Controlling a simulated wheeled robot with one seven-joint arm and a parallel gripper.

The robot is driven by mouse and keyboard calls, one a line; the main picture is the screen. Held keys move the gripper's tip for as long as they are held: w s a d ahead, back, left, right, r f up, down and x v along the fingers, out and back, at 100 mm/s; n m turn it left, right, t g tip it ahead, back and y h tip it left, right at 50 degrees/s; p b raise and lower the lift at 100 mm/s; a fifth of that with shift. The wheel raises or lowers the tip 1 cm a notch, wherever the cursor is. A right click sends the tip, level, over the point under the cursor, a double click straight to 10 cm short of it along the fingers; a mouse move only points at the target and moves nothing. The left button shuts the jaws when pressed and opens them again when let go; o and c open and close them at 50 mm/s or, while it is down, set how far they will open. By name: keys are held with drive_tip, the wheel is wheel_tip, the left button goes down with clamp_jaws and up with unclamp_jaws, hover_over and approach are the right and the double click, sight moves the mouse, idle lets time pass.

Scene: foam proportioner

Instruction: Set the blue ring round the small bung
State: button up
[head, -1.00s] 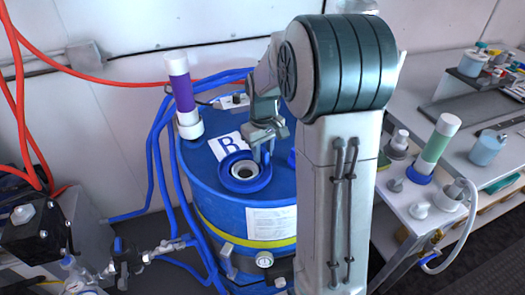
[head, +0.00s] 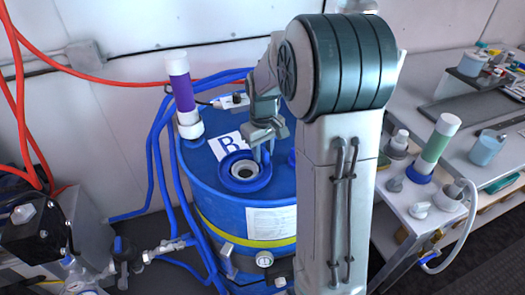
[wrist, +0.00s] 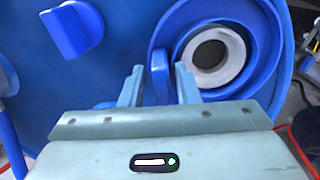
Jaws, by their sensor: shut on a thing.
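My gripper (head: 263,150) is over the top of the blue drum (head: 203,165). In the wrist view, its jaws (wrist: 160,85) are closed on an upright blue piece (wrist: 161,72), which looks like a part of the blue ring. The blue ring (wrist: 242,68) lies around a round white collar (wrist: 224,57) with a dark opening. It also shows in the head view (head: 228,179). I cannot tell whether the ring lies flat on the drum. A blue knob (wrist: 70,30) stands apart at upper left in the wrist view. I cannot tell which fitting is the small bung.
A purple and white tube (head: 182,95) stands on the drum's left rim. Blue hoses (head: 155,165) run down the drum's left side. A side table (head: 405,205) at right holds a green tube (head: 437,143) and several fittings. My arm hides the drum's right part.

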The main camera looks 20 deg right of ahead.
drive_tip(key=shift+r+p, duration=0.3)
drive_tip(key=shift+r, duration=0.2)
drive_tip(key=shift+f+b, duration=0.6)
drive_tip(key=shift+f, duration=0.25)
idle(0.6)
drive_tip(key=shift+r, duration=0.2)
drive_tip(key=shift+r+p, duration=0.6)
drive_tip(key=shift+r, duration=0.05)
drive_tip(key=shift+f+b, duration=0.65)
drive_tip(key=shift+f, duration=0.25)
idle(0.5)
drive_tip(key=o, duration=0.8)
drive_tip(key=shift+c, duration=0.2)
drive_tip(key=shift+r, duration=0.15)
drive_tip(key=shift+r+p, duration=4.1)
drive_tip(key=shift+r, duration=1.35)
